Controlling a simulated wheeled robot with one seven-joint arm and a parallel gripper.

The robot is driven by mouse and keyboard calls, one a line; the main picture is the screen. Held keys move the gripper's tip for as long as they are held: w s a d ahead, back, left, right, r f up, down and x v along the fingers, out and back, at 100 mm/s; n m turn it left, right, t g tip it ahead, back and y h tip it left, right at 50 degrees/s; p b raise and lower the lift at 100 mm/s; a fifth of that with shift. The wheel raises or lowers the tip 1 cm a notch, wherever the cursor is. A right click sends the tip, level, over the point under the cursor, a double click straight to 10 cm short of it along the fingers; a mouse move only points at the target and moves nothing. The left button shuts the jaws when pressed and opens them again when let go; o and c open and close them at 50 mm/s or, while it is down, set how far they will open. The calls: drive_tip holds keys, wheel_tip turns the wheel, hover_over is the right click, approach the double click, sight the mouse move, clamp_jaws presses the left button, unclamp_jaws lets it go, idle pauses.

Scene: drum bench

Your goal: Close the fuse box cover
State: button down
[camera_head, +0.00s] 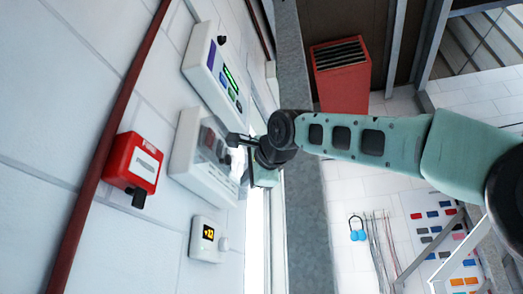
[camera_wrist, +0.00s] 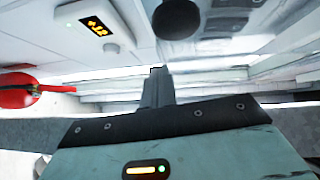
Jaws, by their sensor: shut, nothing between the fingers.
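The fuse box (camera_head: 190,150) is a white box on the tiled wall, left of centre in the head view, with dark switches showing in its front. A pale, see-through panel, apparently its cover, shows beside the switches; how far it stands open I cannot tell. My gripper (camera_head: 232,139) is in front of the box, its dark fingers close to the switches and panel. Whether they touch it is unclear. In the wrist view my gripper (camera_wrist: 158,75) is shut and empty, below a glossy grey see-through surface (camera_wrist: 235,30) that is probably the cover.
A white panel with a green display (camera_head: 217,75) is above the box. A thermostat (camera_head: 206,240) is below it, also in the wrist view (camera_wrist: 95,25). A red box (camera_head: 133,163) and a red pipe (camera_head: 106,140) are on the left. A grey ledge (camera_head: 305,150) runs behind my arm.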

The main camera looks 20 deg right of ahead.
drive_tip(key=shift+a+f, duration=0.1)
drive_tip(key=s+d+r+b, duration=0.1)
drive_tip(key=s+d+b, duration=0.1)
drive_tip(key=s, duration=1.5)
drive_tip(key=shift+d+r, duration=0.2)
drive_tip(key=shift+d, duration=0.25)
drive_tip(key=shift+s, duration=0.1)
